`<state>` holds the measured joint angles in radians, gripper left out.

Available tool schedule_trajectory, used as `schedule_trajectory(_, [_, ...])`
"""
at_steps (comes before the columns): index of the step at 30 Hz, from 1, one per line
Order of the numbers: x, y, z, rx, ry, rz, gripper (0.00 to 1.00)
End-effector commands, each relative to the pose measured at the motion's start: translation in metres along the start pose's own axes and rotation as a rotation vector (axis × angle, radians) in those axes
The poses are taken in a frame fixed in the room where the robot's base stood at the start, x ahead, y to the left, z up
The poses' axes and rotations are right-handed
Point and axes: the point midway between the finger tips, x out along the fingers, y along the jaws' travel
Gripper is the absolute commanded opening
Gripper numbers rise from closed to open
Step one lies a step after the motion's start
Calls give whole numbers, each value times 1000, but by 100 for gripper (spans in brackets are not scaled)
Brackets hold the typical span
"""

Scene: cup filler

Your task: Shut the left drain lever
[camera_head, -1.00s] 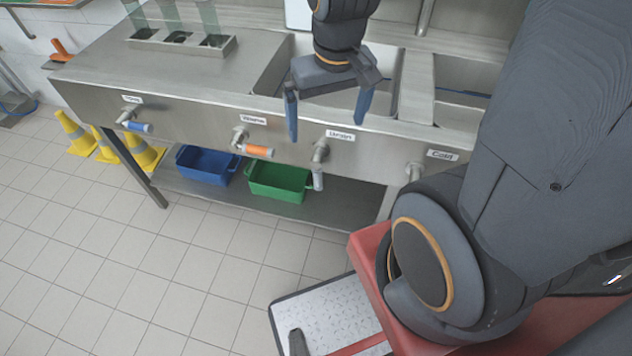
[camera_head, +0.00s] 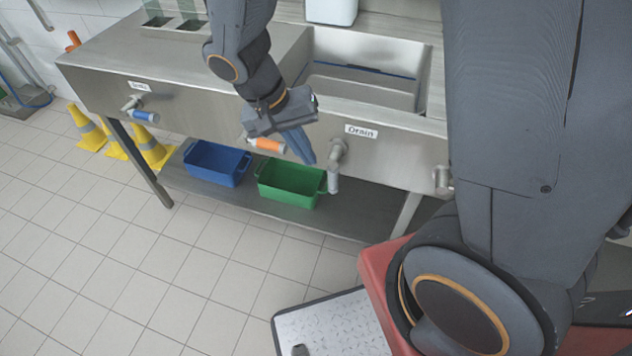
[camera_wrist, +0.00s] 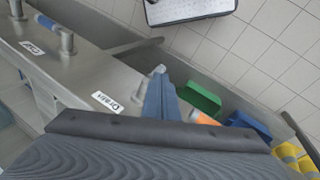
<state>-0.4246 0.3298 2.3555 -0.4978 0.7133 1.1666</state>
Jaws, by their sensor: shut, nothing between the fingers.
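The drain valve (camera_head: 338,150) sits on the steel front panel under a "Drain" label. Its grey lever (camera_head: 333,179) hangs straight down. My gripper (camera_head: 309,158) is shut and empty, with its blue fingers together. In the head view the fingertips are just left of the drain valve, with a small gap in the picture; I cannot tell their depth. In the wrist view the fingers (camera_wrist: 162,98) overlap the valve (camera_wrist: 158,71) and hide most of it. The "Drain" label (camera_wrist: 107,101) shows to their left there.
An orange-handled lever (camera_head: 268,145) lies just left of my gripper, partly behind it. A blue-handled lever (camera_head: 145,116) is further left. Another tap (camera_head: 442,178) is at right. A green bin (camera_head: 290,184) and a blue bin (camera_head: 215,163) stand on the shelf below.

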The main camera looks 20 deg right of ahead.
Motion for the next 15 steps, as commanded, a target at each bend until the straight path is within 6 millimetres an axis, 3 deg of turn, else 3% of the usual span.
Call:
schedule_trajectory(1, [14,-18,-2,21,30,41,0])
schedule_trajectory(6, [32,-57,-11,140,161,132,0])
schedule_trajectory(12, [39,-84,-18,230,275,161,0])
schedule_trajectory(15, [40,-88,-20,250,294,163,0])
